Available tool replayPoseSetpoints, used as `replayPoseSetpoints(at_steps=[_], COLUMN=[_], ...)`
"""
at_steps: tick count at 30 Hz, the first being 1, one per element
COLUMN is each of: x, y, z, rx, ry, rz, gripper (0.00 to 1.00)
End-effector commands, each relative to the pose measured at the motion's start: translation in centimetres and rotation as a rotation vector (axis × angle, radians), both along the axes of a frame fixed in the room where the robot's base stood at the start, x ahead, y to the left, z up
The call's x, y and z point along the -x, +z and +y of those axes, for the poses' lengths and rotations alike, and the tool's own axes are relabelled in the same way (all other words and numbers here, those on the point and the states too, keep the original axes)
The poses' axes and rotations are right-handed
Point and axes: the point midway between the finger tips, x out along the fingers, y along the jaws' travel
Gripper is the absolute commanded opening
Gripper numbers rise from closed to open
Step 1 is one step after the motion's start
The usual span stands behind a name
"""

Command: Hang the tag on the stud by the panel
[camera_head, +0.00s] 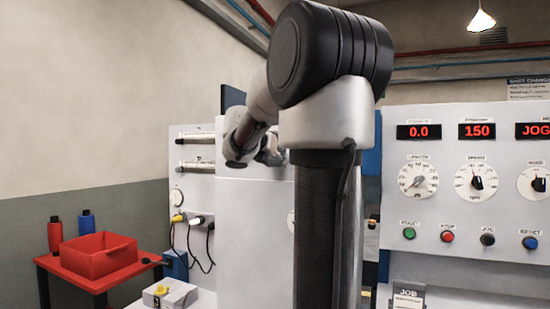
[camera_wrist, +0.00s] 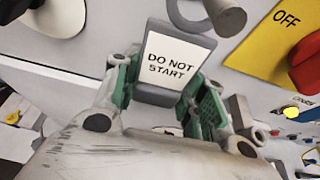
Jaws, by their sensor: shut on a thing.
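The tag (camera_wrist: 172,58) is a white card reading "DO NOT START" in a dark grey frame with a grey loop at its top. In the wrist view my gripper (camera_wrist: 160,92) is shut on its lower part, green-padded fingers on both sides. A grey round peg, seemingly the stud (camera_wrist: 229,18), sticks out at the top edge, close to the right of the loop. The top of the loop is cut off, so I cannot tell whether it touches or surrounds the peg. In the head view my arm hides the tag and most of my gripper.
A yellow OFF plate (camera_wrist: 262,48) with a red handle (camera_wrist: 306,62) is right of the tag. The control panel (camera_head: 465,190) stands at the right. A red bin (camera_head: 98,256) sits on a red table at the left. Cables hang on the white board behind my arm.

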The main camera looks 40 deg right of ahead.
Motion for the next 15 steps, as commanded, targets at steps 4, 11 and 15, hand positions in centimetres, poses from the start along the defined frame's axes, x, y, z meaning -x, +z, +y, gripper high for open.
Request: replayPoseSetpoints(at_steps=[4,11,15], x=[0.1,0.4,0.5], y=[0.1,0.4,0.5], z=[0.3,0.9,1.2], rx=[0.0,0.0,0.0], ry=[0.0,0.0,0.001], rz=[-0.001,0.0,0.0], gripper=[0.13,0.13,0.13])
